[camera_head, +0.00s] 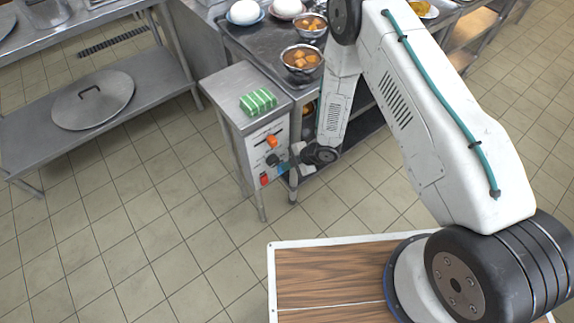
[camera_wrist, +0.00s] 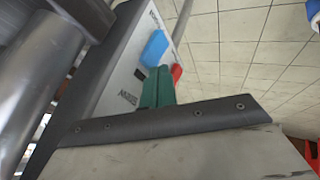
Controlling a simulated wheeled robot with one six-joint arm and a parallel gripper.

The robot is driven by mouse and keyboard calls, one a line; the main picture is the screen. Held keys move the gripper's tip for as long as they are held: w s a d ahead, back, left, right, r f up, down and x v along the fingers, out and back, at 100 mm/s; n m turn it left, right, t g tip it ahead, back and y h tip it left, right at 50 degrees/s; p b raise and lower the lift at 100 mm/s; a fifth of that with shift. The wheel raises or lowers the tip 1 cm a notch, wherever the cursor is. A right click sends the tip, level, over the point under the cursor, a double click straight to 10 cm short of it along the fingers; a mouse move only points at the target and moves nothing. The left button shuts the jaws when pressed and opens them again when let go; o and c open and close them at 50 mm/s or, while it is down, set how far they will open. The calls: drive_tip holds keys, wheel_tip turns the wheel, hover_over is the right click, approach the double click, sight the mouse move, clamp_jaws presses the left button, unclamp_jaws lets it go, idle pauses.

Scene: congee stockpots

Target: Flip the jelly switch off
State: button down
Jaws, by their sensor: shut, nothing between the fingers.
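The switch panel (camera_head: 254,150) is on the side of a metal cabinet. In the camera_head view it carries an orange switch (camera_head: 271,140), a dark one (camera_head: 272,160) and a red one (camera_head: 264,180). My gripper (camera_head: 287,163) is shut and empty, close to the panel's right side; contact cannot be told. In the camera_wrist view, a blue switch (camera_wrist: 155,47) and a red part (camera_wrist: 177,73) stand out from the panel (camera_wrist: 118,75). A green part (camera_wrist: 158,88) shows just beyond my gripper's edge. One label looks like "STEW"; I cannot make out a jelly label.
A green striped packet (camera_head: 258,101) lies on the cabinet top. Bowls of orange food (camera_head: 302,62) stand on the counter behind my arm. A steel shelf with a round lid (camera_head: 93,100) is at the left. The tiled floor (camera_head: 150,225) in front is clear.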

drive_tip(key=s+v, duration=0.1)
drive_tip(key=v, duration=1)
drive_tip(key=shift+d+r, duration=0.15)
drive_tip(key=shift+r, duration=0.15)
